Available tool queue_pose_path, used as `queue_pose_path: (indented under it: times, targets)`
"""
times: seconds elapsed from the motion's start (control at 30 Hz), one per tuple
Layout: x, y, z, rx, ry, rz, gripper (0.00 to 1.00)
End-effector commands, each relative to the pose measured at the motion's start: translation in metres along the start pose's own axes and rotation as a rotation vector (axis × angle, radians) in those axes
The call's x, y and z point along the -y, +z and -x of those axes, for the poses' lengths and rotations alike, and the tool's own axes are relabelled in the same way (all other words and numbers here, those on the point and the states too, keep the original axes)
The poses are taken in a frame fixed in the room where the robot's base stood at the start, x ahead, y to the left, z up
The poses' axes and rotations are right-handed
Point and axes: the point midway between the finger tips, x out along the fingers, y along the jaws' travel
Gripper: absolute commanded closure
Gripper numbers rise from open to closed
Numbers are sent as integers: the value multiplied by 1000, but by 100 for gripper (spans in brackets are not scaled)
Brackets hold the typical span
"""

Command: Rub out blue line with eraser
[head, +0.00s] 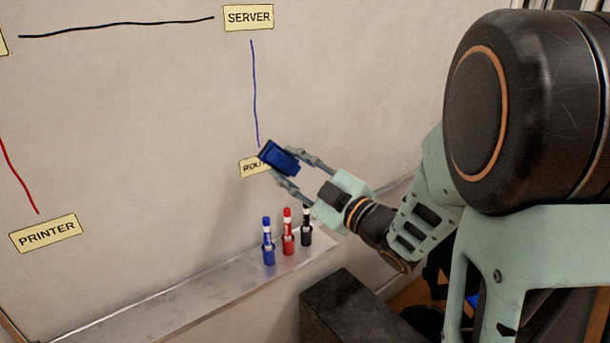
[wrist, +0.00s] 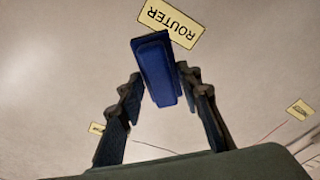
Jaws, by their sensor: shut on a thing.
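The blue line (head: 255,95) runs down the whiteboard from the SERVER label (head: 248,18) to just above the ROUTER label (head: 251,168). The dark blue eraser (head: 279,158) is held between the fingers of my gripper (head: 287,174), in front of the ROUTER label and just below the lower end of the line. It hides part of that label in the head view. In the wrist view, the eraser (wrist: 157,70) sits between both fingers, and the ROUTER label (wrist: 171,23) shows beyond it. I cannot tell whether the eraser touches the board.
Blue (head: 268,242), red (head: 288,233) and black (head: 306,227) markers stand on the ledge (head: 170,300) below my gripper. A black line (head: 115,28) and a red line (head: 17,175) are on the board, with a PRINTER label (head: 46,233) at lower left. A dark box (head: 350,305) stands in front.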

Motion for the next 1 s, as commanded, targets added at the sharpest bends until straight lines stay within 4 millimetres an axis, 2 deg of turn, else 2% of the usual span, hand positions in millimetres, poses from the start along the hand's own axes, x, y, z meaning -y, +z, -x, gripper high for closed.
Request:
queue_pose_path:
  times: [0.6,1.0]
  targets:
    - [0,5,-52,-5,-3,2,87]
    - [0,6,-58,-5,-1,2,87]
